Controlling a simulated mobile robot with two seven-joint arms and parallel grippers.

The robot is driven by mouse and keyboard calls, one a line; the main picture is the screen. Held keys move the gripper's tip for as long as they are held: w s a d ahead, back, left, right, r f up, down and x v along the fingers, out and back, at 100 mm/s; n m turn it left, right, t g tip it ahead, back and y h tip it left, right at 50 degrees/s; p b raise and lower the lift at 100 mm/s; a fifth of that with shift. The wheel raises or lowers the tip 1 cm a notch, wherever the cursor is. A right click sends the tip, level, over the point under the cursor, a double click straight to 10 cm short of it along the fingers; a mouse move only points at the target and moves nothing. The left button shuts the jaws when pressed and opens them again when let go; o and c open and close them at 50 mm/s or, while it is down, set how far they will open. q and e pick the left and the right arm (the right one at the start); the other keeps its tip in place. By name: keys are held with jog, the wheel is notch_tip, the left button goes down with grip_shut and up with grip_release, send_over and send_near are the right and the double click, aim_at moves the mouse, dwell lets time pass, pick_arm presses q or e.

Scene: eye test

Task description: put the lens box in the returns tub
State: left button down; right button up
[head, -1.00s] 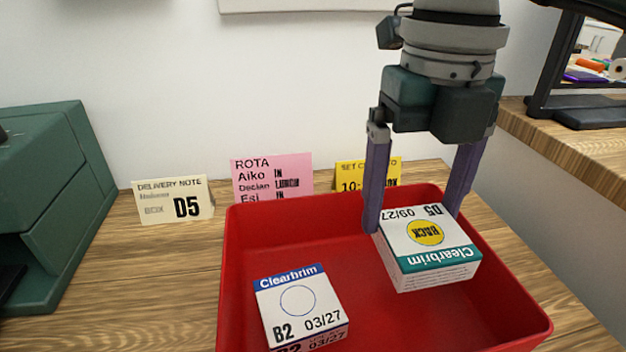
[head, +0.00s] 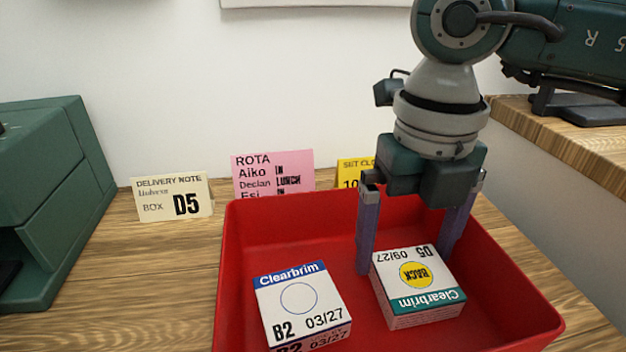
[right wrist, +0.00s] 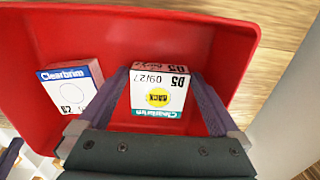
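The lens box (head: 418,280), white and teal, reads Clearbrim, D5, 09/27, with a yellow BACK sticker. It lies face up on the floor of the red tub (head: 290,217), in its right half. My right gripper (head: 405,266) points down with its purple fingers on either side of this box. The right wrist view shows the box (right wrist: 158,95) with a narrow gap at each finger, so the gripper looks open. A second box (head: 300,305), white and blue, reads Clearbrim, B2, 03/27 and lies to its left. A purple part, probably my left gripper (right wrist: 9,157), barely shows in the right wrist view.
A delivery note (head: 173,198) reading BOX D5, a pink rota card (head: 272,175) and a partly hidden yellow card (head: 352,172) stand behind the tub. A green machine (head: 60,200) stands at left. Another wooden surface (head: 570,135) lies at right.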

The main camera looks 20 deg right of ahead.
aim_at(404, 255)
jog(key=shift+r, duration=0.5)
notch_tip(404, 255, up, 11)
jog(key=p, duration=0.2)
jog(key=shift+r, duration=0.2)
